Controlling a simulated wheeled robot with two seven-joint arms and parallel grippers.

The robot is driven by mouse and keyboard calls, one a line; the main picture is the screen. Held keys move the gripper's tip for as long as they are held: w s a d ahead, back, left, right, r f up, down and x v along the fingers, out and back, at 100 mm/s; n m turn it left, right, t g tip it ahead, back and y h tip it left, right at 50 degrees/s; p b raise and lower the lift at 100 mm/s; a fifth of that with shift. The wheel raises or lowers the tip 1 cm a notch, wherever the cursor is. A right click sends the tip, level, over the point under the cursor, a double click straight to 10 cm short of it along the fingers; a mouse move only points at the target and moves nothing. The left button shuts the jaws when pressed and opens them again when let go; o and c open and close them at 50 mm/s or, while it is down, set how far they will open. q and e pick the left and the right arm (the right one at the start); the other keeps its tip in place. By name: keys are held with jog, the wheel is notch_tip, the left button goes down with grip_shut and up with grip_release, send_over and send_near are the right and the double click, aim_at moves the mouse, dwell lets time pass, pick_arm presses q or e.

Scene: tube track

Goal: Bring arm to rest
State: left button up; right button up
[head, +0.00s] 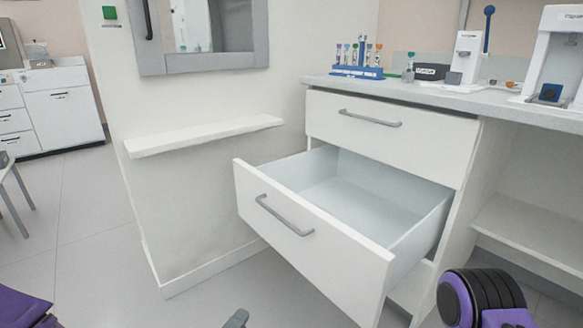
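Part of my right arm (485,300), black and purple, shows at the lower right corner. It is in front of the open drawer's right side and the lower shelf. A purple part of my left arm (25,300) shows at the lower left corner. A small dark grey tip (237,319) pokes in at the bottom edge, left of the drawer front. It looks like a gripper's fingertip, probably the left one, and touches nothing that I can see. The rest of both grippers is out of the picture.
The lower drawer (310,240) is pulled out and looks empty. The upper drawer (385,130) is shut. The counter (440,95) holds a blue rack of tubes (357,70) and white devices (466,58). A wall shelf (205,134) is bare. Floor at left is mostly clear.

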pick_arm(q)
jog(key=s+a+f+m+g+y, duration=0.1)
jog(key=s+a+f+g, duration=0.1)
jog(key=f, duration=0.3)
jog(key=s+a+f+g+y, duration=0.2)
jog(key=f, duration=0.3)
jog(key=s+a+f+m+g+y, duration=0.3)
jog(key=s+a+f+g+y, duration=0.4)
jog(key=s+a+f, duration=0.95)
notch_tip(320, 180, up, 34)
jog(key=s+d+p, duration=0.1)
jog(key=s+p, duration=0.1)
jog(key=p, duration=3.1)
jog(key=shift+s+d+f+m+g, duration=0.2)
jog(key=shift+s+m+g, duration=0.1)
jog(key=shift+s+g, duration=0.1)
jog(key=shift+w, duration=0.1)
